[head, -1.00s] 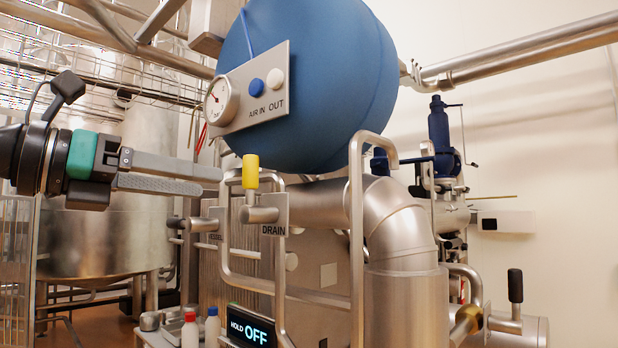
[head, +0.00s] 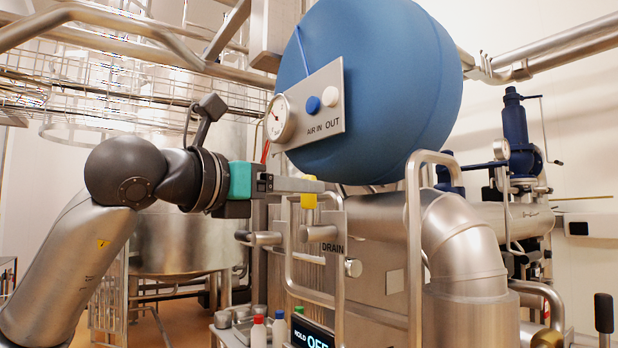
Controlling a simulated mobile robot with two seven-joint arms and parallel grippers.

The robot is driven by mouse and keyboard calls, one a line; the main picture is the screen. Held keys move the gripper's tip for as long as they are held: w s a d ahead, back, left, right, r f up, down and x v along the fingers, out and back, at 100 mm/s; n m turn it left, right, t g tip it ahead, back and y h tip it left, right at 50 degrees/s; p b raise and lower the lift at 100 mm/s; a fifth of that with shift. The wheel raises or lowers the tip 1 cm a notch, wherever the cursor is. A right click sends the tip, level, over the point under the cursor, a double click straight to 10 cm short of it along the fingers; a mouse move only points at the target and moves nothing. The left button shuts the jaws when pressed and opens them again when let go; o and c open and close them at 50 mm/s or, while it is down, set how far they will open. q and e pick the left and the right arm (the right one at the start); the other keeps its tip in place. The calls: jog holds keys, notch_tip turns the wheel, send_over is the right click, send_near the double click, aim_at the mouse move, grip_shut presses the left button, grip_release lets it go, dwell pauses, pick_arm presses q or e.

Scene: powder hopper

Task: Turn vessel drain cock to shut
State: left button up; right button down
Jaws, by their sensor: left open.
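The drain cock has an upright yellow handle (head: 309,201) on a short steel body (head: 318,233), beside a plate marked DRAIN (head: 333,249). It sits below the big blue vessel (head: 385,85). My left gripper (head: 312,186) comes in level from the left and is open. A grey finger crosses in front of the yellow handle's upper part, with yellow showing above and below it. The second finger is not clearly seen, and I cannot tell whether a finger touches the handle. My right gripper is not in view.
A bent steel rail (head: 413,230) stands just right of the cock, in front of a thick elbow pipe (head: 465,245). A gauge panel (head: 318,112) hangs above. A display (head: 312,338) and small bottles (head: 258,332) are below.

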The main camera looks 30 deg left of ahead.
aim_at(309, 207)
pick_arm(q)
jog(key=shift+w+d+p, duration=0.15)
jog(key=shift+w+p, duration=0.05)
jog(key=shift+w, duration=0.65)
jog(key=shift+w+d+p, duration=0.15)
jog(key=shift+w+p, duration=0.05)
jog(key=shift+w, duration=0.65)
grip_shut()
